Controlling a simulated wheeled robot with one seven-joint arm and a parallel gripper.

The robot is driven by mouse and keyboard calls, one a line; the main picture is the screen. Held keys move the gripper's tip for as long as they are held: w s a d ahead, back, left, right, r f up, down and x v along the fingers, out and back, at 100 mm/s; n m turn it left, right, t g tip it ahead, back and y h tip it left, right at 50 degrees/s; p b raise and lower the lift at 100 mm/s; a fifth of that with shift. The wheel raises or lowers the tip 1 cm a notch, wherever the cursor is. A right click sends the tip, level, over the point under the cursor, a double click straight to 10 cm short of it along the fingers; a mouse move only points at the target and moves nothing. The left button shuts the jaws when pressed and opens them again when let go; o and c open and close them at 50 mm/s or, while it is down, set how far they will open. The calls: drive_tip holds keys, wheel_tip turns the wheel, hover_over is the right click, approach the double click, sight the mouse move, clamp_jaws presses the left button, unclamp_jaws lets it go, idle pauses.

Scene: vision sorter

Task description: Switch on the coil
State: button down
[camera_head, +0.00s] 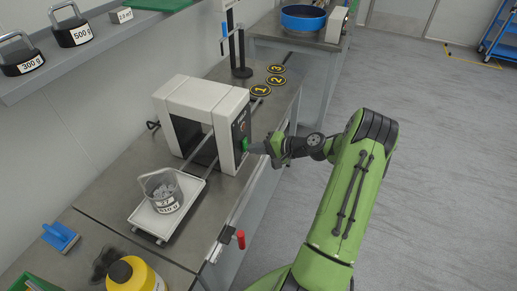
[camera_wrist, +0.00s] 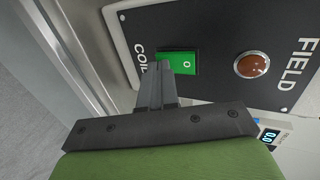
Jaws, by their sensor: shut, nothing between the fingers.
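The coil is a white frame-shaped housing (camera_head: 190,92) on the steel bench, with a black control panel (camera_head: 240,125) on its right end. In the wrist view the panel (camera_wrist: 215,25) carries a green rocker switch (camera_wrist: 184,63) marked 0 beside the word COIL. A dull red-brown round lamp (camera_wrist: 251,65) sits beside the word FIELD. My gripper (camera_wrist: 164,68) is shut and empty, its fingertips at the COIL-side edge of the switch. I cannot tell whether they touch it. In the head view my gripper (camera_head: 256,148) is just right of the panel.
A small display (camera_wrist: 269,135) reads 0.0 near the panel's lower edge.

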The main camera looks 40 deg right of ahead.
drive_tip(key=shift+w+a+f+t+b, duration=0.1)
drive_tip(key=shift+w+f+t+b, duration=0.1)
drive_tip(key=shift+t+b, duration=0.15)
drive_tip(key=shift+r+y, duration=0.1)
drive_tip(key=shift+y, duration=0.2)
drive_tip(key=shift+r, duration=0.1)
drive_tip(key=shift+r+p, duration=0.7)
drive_tip(key=shift+r, duration=0.1)
